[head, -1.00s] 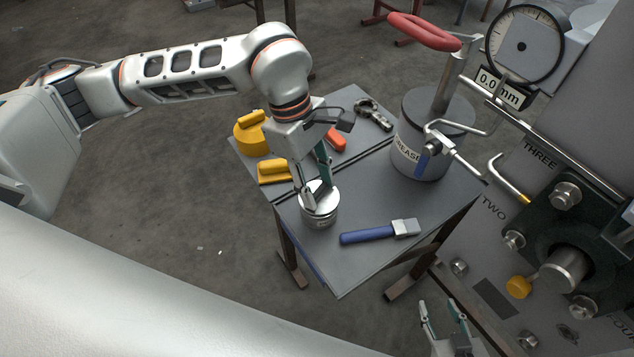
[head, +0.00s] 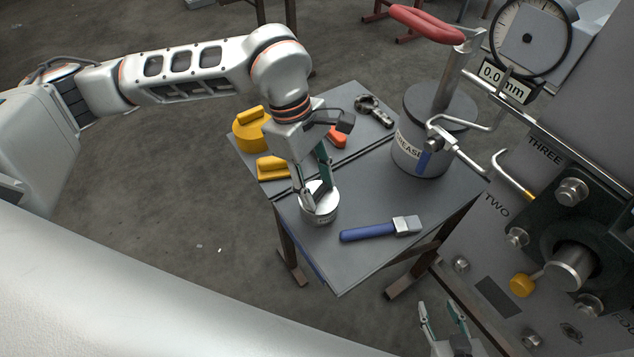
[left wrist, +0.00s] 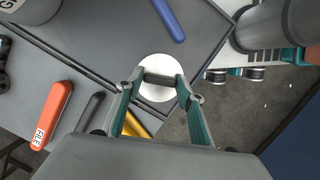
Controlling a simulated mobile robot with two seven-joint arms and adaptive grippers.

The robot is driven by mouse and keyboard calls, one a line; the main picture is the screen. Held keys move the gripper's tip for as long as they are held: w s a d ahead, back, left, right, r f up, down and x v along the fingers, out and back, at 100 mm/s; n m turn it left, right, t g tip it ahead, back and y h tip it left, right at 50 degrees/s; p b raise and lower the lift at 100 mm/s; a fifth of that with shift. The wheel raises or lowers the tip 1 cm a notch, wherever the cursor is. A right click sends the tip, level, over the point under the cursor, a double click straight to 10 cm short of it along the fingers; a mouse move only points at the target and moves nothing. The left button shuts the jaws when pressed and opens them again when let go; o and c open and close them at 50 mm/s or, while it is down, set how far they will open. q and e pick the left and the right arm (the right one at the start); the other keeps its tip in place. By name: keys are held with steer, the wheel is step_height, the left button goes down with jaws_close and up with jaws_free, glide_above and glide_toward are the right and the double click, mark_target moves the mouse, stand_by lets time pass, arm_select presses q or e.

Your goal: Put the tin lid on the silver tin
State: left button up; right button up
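The silver tin (head: 321,217) stands upright near the table's front left corner. The round pale tin lid (head: 327,201) is on top of it, looking level; I cannot tell whether it is fully seated. In the left wrist view the lid (left wrist: 160,99) shows as a white disc with a grey bar handle, and it hides the tin. My left gripper (head: 317,192) points down over the tin, its fingertips at the two ends of the handle, apparently touching it; it also shows in the left wrist view (left wrist: 160,79). My right gripper (head: 443,314) is open and empty at the bottom, off the table.
A blue-handled brush (head: 372,232) lies right of the tin. Yellow items (head: 272,168), an orange file handle (head: 337,136) and a dark metal tool (head: 374,109) lie behind. A grease can (head: 420,160) stands at the back right, beside the grey machine (head: 510,215). The table's front right is clear.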

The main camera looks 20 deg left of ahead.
arm_select(q)
steer(key=shift+o, duration=1.3)
steer(key=shift+r, duration=0.1)
steer(key=v, duration=1.2)
steer(key=shift+s, duration=0.1)
